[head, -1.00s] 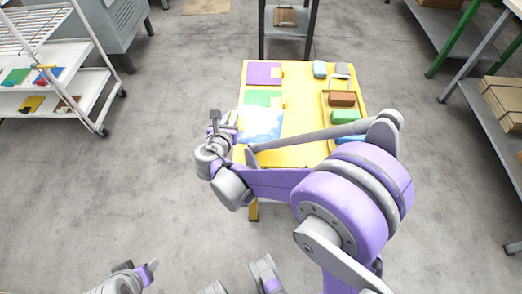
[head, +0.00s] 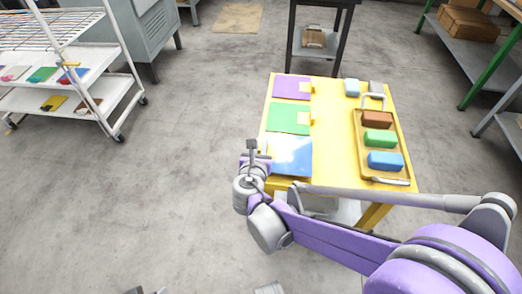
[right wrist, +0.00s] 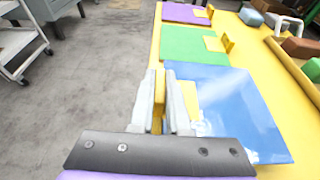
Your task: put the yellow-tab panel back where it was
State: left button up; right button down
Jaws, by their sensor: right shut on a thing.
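A glossy blue panel (head: 292,157) is at the near left of the yellow table (head: 338,130); whether it touches the top is unclear. It also shows in the right wrist view (right wrist: 235,105), with a yellow patch at its left side. My right gripper (right wrist: 162,98) is shut on a yellow tab at the panel's left edge. In the head view my right gripper (head: 256,165) is at the table's near left corner. A green panel (head: 287,118) and a purple panel (head: 290,87), each with a yellow tab, lie behind the blue one. My left gripper is not in view.
A yellow tray (head: 360,150) on the table's right holds a brown, a green and a blue block. A white rack (head: 110,110) with coloured pieces stands left. Floor between rack and table is clear.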

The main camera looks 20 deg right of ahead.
notch_tip(320, 180, down, 2)
jog(key=shift+f+b, duration=0.2)
jog(key=shift+b, duration=0.1)
jog(key=shift+r, duration=0.1)
jog(key=c, duration=1.3)
grip_release()
jog(key=o, duration=0.4)
